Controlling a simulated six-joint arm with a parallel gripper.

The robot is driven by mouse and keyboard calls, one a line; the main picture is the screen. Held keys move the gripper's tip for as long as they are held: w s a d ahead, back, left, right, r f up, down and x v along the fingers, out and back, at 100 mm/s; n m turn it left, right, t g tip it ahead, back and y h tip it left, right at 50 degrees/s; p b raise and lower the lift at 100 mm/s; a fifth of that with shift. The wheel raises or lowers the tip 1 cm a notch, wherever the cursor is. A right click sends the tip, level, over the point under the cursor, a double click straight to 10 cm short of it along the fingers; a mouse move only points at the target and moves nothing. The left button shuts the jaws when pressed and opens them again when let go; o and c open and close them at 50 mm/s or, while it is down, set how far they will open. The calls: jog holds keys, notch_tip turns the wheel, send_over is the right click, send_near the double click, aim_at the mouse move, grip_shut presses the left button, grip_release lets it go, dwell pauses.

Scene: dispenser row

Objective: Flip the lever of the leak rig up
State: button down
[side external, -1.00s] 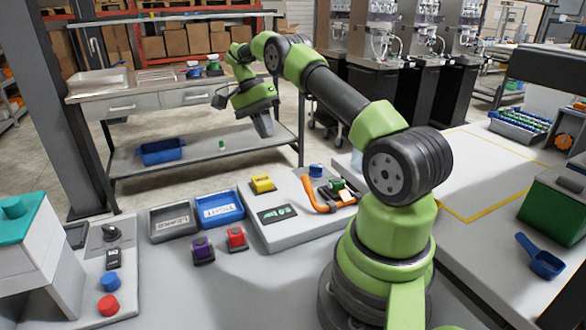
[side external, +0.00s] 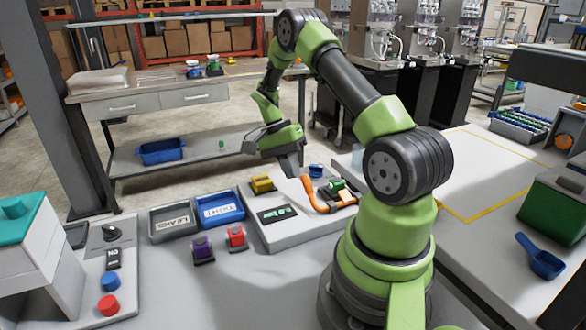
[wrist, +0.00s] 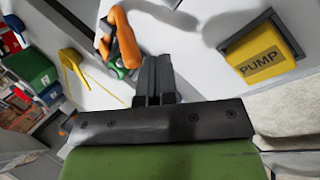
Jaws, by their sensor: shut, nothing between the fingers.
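The leak rig is a light grey panel (side external: 290,229) on the bench, with an orange lever (side external: 312,196) whose handle leans up and to the left from its pivot beside a green part (side external: 336,185). The lever also shows in the wrist view as an orange curved handle (wrist: 126,40), just left of the fingers. My gripper (side external: 294,174) is shut and empty. It is above the back edge of the panel, between the yellow pump block and the lever, and seems apart from both. In the wrist view its fingertips (wrist: 154,62) point toward the panel.
A blue knob (side external: 316,171) sits behind the lever. Blue (side external: 219,209) and dark grey (side external: 173,221) trays lie left of the panel. Purple and red blocks stand in front.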

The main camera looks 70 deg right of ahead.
aim_at(303, 180)
jog(key=shift+s+a+r, duration=0.1)
jog(key=shift+s, duration=0.15)
jog(key=shift+s+a+r, duration=0.65)
jog(key=shift+s+r, duration=0.05)
jog(key=shift+r, duration=0.4)
